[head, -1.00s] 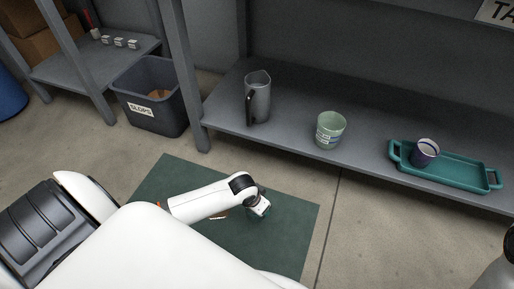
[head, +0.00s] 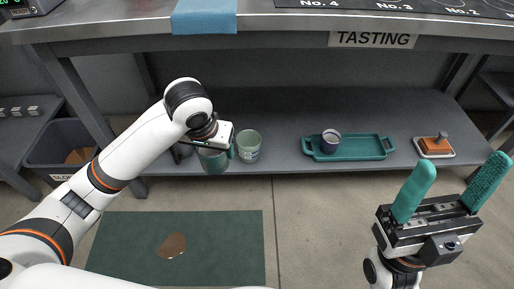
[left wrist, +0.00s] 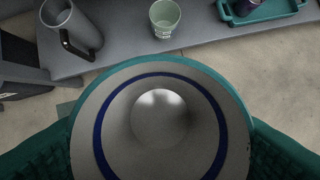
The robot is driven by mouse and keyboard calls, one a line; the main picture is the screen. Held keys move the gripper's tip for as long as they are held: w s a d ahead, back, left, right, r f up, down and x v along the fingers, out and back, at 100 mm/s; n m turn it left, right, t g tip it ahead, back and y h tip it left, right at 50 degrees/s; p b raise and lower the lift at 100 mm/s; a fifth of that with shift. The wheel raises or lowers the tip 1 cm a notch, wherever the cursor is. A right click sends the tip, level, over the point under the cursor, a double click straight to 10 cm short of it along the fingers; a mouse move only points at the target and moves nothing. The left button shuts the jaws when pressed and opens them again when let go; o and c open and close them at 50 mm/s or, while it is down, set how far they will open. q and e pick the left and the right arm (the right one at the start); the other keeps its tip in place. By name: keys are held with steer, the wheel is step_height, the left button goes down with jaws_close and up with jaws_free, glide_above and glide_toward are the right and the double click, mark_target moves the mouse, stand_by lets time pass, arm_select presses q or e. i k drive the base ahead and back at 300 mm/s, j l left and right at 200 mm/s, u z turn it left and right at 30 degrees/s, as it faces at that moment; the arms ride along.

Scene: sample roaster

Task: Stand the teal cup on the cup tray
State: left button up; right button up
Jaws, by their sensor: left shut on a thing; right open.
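My left gripper (head: 217,148) is shut on the teal cup (head: 213,162), held in front of the lower shelf. In the left wrist view the cup (left wrist: 160,118) opens toward the camera, showing a pale, empty-looking inside with a blue ring, between two teal fingers. The cup tray (head: 376,150) is a teal tray with handles on the lower shelf, to the right of the held cup; its corner shows in the left wrist view (left wrist: 232,18). A dark purple cup with a pale rim (head: 330,142) stands at its left end. My right gripper (head: 452,187) is open and empty at the right.
A pale green cup (head: 249,147) stands on the shelf beside my left gripper. A grey jug (left wrist: 75,28) is behind it. A brush-like block (head: 436,145) sits right of the tray. The worktop (head: 285,22) overhangs the shelf. A brown spill (head: 172,245) lies on the green mat.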

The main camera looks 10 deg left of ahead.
mark_target(363, 149)
steer(key=i+l, duration=0.15)
steer(key=l, duration=0.2)
steer(key=i+l, duration=0.1)
steer(key=l, duration=0.2)
steer(key=i+l, duration=0.15)
steer(key=l, duration=0.2)
steer(key=i+l, duration=0.1)
steer(key=l, duration=0.25)
steer(key=i+l, duration=0.15)
steer(key=l, duration=0.15)
steer(key=i+l+z, duration=0.1)
steer(key=i+l, duration=0.25)
steer(key=i+j, duration=0.1)
steer(key=i, duration=0.2)
